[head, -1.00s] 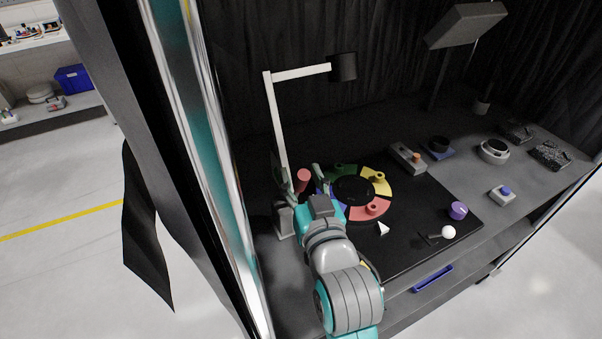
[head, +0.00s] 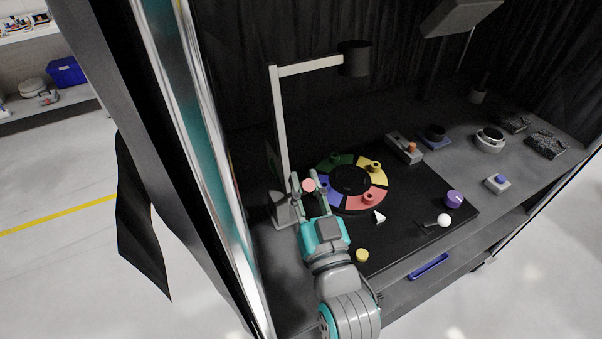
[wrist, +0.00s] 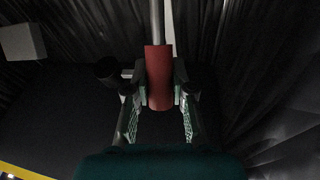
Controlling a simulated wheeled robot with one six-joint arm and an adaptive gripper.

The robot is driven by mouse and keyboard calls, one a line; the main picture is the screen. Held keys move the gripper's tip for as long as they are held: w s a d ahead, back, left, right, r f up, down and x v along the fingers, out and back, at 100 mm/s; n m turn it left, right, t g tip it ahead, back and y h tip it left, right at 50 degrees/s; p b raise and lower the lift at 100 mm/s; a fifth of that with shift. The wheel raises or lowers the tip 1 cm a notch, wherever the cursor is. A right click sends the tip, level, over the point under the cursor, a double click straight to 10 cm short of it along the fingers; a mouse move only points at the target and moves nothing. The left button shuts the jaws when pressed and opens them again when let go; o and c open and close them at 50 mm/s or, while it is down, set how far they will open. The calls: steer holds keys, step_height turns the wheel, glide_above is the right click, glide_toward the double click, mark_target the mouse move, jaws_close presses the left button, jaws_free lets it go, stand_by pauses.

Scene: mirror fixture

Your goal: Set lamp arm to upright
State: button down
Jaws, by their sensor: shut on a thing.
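The lamp arm (head: 281,125) is a pale post in the head view. It stands close to vertical, leaning slightly left in the picture, with a bar (head: 310,66) running right to a black lamp head (head: 354,59). Its grey base (head: 284,213) is at the left edge of the black board. A red cylindrical handle (head: 309,186) is beside the post's lower part. My gripper (head: 308,187) is shut on this red handle. In the wrist view the red handle (wrist: 159,75) is between both fingers, with a pale rod above it. How handle and post join is unclear.
A ring of coloured segments (head: 365,201) with knobs is right of my gripper. A yellow knob (head: 362,255) is close to my wrist. A purple knob (head: 454,199) and white ball (head: 444,220) are further right. A tall frame edge (head: 217,170) stands left.

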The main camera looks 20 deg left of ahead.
steer(key=shift+s+d+f+m+t+y, duration=0.15)
steer(key=shift+s+d+f+t+y, duration=0.1)
steer(key=shift+s+d+f+t, duration=0.25)
steer(key=shift+s+d+f+m+t+y, duration=0.15)
steer(key=shift+s+d+f+t+y, duration=0.2)
steer(key=shift+f, duration=0.2)
steer(key=shift+w, duration=0.1)
steer(key=c, duration=1)
jaws_free()
steer(key=shift+v, duration=3.75)
steer(key=shift+d, duration=0.1)
